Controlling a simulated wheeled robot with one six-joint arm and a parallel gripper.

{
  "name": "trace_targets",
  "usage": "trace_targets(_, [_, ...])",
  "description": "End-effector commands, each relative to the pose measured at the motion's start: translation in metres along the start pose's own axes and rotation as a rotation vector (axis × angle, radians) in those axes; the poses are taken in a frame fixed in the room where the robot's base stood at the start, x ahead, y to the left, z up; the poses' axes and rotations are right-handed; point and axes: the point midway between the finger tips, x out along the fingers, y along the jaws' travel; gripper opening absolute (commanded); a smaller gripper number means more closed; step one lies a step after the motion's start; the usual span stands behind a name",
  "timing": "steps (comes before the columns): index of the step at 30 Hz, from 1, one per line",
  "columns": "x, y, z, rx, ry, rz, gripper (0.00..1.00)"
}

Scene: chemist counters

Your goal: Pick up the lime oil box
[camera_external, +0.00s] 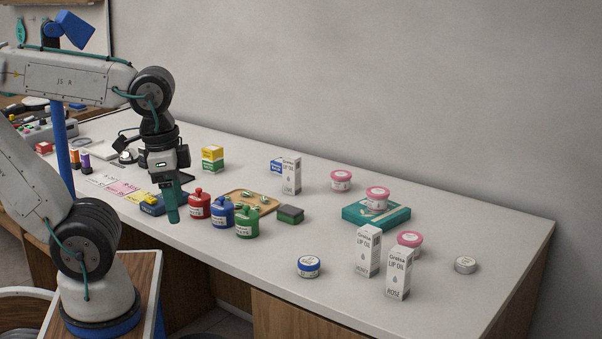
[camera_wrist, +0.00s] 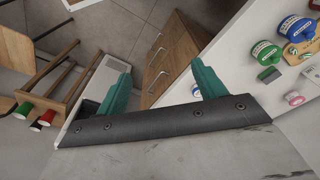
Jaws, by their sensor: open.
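Three white upright "Lip Oil" boxes stand on the counter. One box (camera_external: 291,175) is near the back middle, in front of a blue box; a second box (camera_external: 368,251) and a third box (camera_external: 398,274) stand side by side at the front right. My gripper (camera_external: 172,205) points down left of all three, by the counter's front edge.
Red (camera_external: 199,204), blue (camera_external: 221,212) and green (camera_external: 246,220) jars stand just right of my gripper. A wooden tray (camera_external: 233,194) lies behind them. Pink-lidded jars and a teal box (camera_external: 357,217) are near the right boxes.

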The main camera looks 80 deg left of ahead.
Motion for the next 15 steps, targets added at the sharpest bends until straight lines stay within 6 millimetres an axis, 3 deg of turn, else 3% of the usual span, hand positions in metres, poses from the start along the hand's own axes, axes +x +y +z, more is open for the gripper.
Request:
trace_targets(10, [-0.001, 0.000, -0.002, -0.011, -0.003, 0.003, 0.58])
trace_targets(15, [-0.013, -0.004, -0.030, -0.153, -0.045, 0.052, 0.58])
